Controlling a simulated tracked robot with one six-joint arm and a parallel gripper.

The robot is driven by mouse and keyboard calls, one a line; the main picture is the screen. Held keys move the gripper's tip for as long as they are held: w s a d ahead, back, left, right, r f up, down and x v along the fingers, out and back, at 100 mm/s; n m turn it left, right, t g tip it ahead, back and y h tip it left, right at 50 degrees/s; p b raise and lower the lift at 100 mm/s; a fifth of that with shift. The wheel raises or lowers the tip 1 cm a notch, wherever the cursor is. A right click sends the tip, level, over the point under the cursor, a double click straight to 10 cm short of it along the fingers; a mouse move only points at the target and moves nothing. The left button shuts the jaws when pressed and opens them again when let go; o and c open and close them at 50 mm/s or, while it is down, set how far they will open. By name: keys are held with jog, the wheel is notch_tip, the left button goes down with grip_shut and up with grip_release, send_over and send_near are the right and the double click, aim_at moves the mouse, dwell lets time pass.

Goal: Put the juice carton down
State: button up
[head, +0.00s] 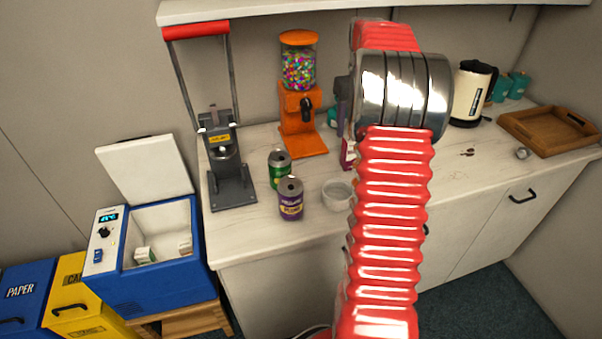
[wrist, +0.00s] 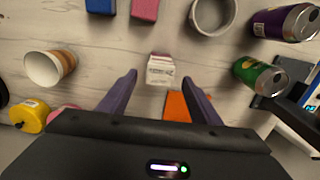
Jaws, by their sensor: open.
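The juice carton (wrist: 161,70), small and white with a reddish top and dark print, shows in the wrist view between and just beyond the fingertips. It appears to rest on the counter, with a gap to each finger. My gripper (wrist: 158,78) is open, its two purple fingers spread. In the head view my arm hides most of the gripper; a purple finger (head: 342,116) shows at its left edge. A magenta sliver (head: 348,153) below it may be the carton's side.
On the counter (head: 250,240) are a green can (head: 279,169), a purple can (head: 291,199), a white bowl (head: 337,194) and an orange candy dispenser (head: 300,110). A paper cup (wrist: 50,68) and pink (wrist: 145,9) and blue (wrist: 100,5) blocks lie around the gripper. A wooden tray (head: 518,123) sits right.

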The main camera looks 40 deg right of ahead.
jog(key=s+a+r+n+t, duration=0.1)
jog(key=a+r, duration=0.2)
jog(key=a, duration=0.5)
jog(key=s+a+r+t+h, duration=0.1)
jog(key=s+a+r, duration=0.15)
jog(key=a, duration=0.55)
jog(key=s+a+r+n, duration=0.1)
jog(key=a+r, duration=0.3)
jog(key=a, duration=0.4)
jog(key=s+a+f+t, duration=0.1)
jog(key=s+a+f, duration=0.1)
jog(key=s+a, duration=0.5)
jog(key=s+a+f+n+t+y, duration=0.1)
jog(key=s+a+f+t, duration=0.1)
jog(key=s+a, duration=0.6)
jog(key=shift+s+a+f+n+t, duration=0.25)
jog(key=shift+a+f, duration=0.35)
jog(key=shift+a, duration=0.7)
jog(key=shift+w, duration=0.1)
jog(key=shift+c, duration=0.4)
